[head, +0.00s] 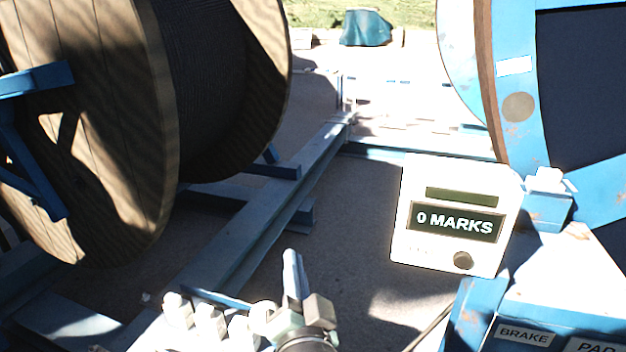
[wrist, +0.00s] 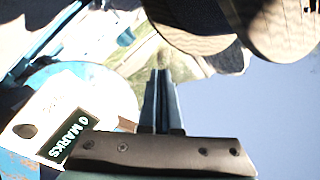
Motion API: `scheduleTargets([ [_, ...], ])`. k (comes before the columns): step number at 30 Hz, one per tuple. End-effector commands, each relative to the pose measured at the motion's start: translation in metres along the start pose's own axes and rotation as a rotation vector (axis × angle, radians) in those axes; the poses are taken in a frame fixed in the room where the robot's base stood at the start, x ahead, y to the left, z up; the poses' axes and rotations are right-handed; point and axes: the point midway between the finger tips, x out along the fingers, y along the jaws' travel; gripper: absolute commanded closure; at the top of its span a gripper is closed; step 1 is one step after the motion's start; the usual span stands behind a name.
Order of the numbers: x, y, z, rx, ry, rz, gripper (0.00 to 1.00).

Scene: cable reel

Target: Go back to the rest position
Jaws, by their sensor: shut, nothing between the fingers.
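My gripper (head: 291,258) shows at the bottom middle of the head view, pointing up and away over the ground. In the wrist view its two fingers (wrist: 161,75) lie together, shut, with nothing between them. It is apart from the reels and from the white counter box. The counter box (head: 408,243) stands right of my gripper and its display reads "0 MARKS". The box also shows tilted at the left of the wrist view (wrist: 45,112).
A large wooden cable reel (head: 100,130) with dark cable stands at the left. A blue reel (head: 518,75) stands at the right, above a panel labelled BRAKE (head: 524,335) and PAD. Blue frame beams (head: 270,215) run along the ground. Bare ground lies between beam and box.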

Motion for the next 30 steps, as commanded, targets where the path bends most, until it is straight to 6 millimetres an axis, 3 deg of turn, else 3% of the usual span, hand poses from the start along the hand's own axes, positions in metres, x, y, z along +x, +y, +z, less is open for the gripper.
scheduleTargets([
  [1, -0.001, -0.029, -0.032, -0.092, 0.073, -0.051, 1.0],
  [6, -0.031, -0.115, -0.126, -0.391, 0.322, -0.15, 1.0],
  [9, -0.064, -0.159, -0.171, -0.546, 0.476, -0.175, 1.0],
  [12, -0.098, -0.191, -0.205, -0.666, 0.613, -0.179, 1.0],
  [18, -0.141, -0.222, -0.236, -0.786, 0.764, -0.163, 1.0],
  [30, -0.146, -0.225, -0.24, -0.8, 0.78, -0.159, 1.0],
])
